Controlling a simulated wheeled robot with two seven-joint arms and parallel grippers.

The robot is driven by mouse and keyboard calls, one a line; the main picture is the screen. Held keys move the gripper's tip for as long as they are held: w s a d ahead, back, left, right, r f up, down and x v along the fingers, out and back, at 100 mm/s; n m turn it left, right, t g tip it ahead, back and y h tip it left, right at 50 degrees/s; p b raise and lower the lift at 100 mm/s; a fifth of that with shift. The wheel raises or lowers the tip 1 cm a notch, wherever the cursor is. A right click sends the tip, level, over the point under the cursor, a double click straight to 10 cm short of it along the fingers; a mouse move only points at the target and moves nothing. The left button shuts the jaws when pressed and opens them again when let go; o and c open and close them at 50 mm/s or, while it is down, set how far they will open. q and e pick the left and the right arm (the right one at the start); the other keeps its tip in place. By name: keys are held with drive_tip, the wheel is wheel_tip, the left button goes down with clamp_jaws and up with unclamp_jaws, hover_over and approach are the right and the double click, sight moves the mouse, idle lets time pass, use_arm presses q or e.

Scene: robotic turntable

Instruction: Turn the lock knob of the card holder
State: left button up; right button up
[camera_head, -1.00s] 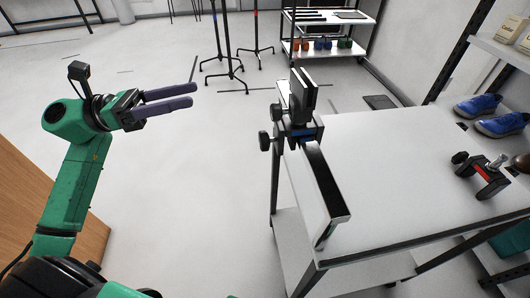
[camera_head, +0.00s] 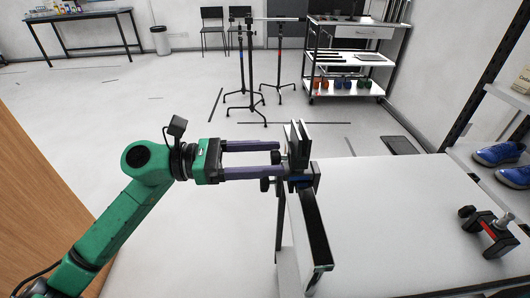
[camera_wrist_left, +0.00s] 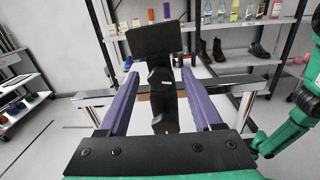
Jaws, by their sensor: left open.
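In the left wrist view, the holder (camera_wrist_left: 154,41) rises between and beyond the open fingers. I cannot tell whether the fingers touch anything. My right gripper is not in view.
The white table (camera_head: 380,215) is mostly bare. A metal bar (camera_head: 315,235) runs along its left edge below the holder. A black and red clamp (camera_head: 488,232) lies at the right. Blue shoes (camera_head: 500,154) sit on a shelf. Black stands (camera_head: 243,75) are on the floor behind.

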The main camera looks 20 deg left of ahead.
use_arm(q)
clamp_jaws()
drive_tip(key=shift+n, duration=0.3)
drive_tip(key=shift+n+b, duration=0.5)
drive_tip(key=shift+n, duration=2.7)
unclamp_jaws()
